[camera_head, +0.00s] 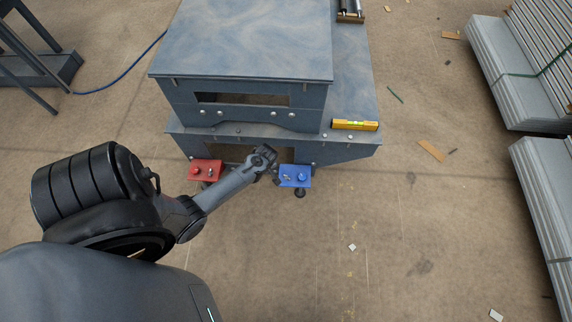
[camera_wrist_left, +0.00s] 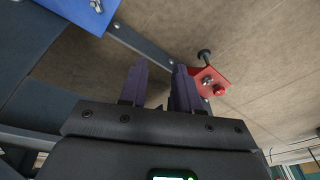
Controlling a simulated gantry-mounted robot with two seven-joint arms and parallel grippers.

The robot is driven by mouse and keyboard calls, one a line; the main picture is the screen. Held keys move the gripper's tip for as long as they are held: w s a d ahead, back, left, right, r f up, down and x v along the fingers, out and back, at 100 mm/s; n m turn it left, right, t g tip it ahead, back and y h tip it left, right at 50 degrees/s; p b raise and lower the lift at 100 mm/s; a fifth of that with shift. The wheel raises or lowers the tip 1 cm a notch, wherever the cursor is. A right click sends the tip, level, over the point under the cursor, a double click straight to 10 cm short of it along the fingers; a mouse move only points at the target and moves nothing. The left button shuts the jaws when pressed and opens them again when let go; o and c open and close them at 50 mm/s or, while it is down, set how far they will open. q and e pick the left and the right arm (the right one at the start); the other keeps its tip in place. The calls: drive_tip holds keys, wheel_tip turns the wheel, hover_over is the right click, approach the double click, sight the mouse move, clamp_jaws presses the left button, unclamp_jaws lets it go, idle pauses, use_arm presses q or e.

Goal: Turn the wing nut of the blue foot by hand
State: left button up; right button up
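The blue foot (camera_head: 295,183) sticks out from the front lower edge of the machine, right of my left gripper. A small metallic part, perhaps the wing nut (camera_head: 286,178), shows on its top beside a blue knob (camera_head: 303,177). In the left wrist view, the blue foot (camera_wrist_left: 75,14) is cut off at the upper left, with a metal fastener (camera_wrist_left: 97,6) on it. My left gripper (camera_head: 274,176) is between the red and blue feet, close to the blue one. In the wrist view its fingers (camera_wrist_left: 158,78) are apart, with nothing visible held. My right gripper is not in view.
The red foot (camera_head: 206,165) stands left of my gripper and also shows in the wrist view (camera_wrist_left: 212,82). The grey-blue machine (camera_head: 250,40) rises behind. A yellow spirit level (camera_head: 355,125) lies on its ledge. The floor in front of the blue foot is mostly clear.

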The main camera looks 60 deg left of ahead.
use_arm(q)
drive_tip(key=w+a+f+n+h+b, duration=0.1)
drive_tip(key=w+a+f+n+b, duration=0.2)
drive_tip(key=f, duration=0.5)
drive_tip(key=n+h+b, duration=0.1)
drive_tip(key=n+b, duration=0.1)
drive_tip(key=b, duration=0.4)
approach(287, 176)
drive_tip(key=shift+s+a+f+t, duration=0.15)
drive_tip(key=shift+s+t, duration=0.25)
drive_tip(key=shift+s, duration=0.1)
drive_tip(key=shift+f+b, duration=0.55)
drive_tip(key=shift+f, duration=0.25)
wheel_tip(287, 176, down, 6)
drive_tip(key=b, duration=0.7)
drive_tip(key=shift+f, duration=0.25)
drive_tip(key=shift+r+p, duration=0.35)
drive_tip(key=shift+f, duration=0.1)
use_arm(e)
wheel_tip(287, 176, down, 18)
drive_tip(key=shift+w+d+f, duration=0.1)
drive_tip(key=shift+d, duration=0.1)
use_arm(q)
clamp_jaws()
